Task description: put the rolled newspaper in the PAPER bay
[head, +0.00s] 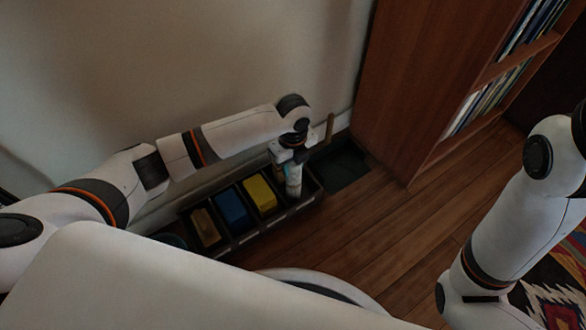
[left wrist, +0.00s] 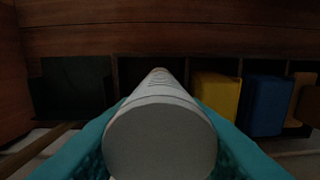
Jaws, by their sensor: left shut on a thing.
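The rolled newspaper (head: 293,182) is a pale cylinder held upright, its far end pointing down at the bin row. My left gripper (head: 291,160) is shut on it. In the left wrist view the roll (left wrist: 160,135) sits between the teal fingers, its round near end facing the camera. The dark bin row (head: 232,243) has several bays along the wall. The roll is at the right-end bay, beside the yellow one; in the wrist view that bay (left wrist: 133,72) looks dark inside. I cannot read any PAPER label or tell how deep the roll reaches. My right gripper is out of view.
Neighbouring bays hold a yellow block (head: 260,194), a blue block (head: 232,207) and a tan block (head: 206,227). A dark green bin or mat (head: 340,166) lies right of the row, near the wooden bookcase (head: 410,90). Wooden floor (head: 345,235) in front is clear.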

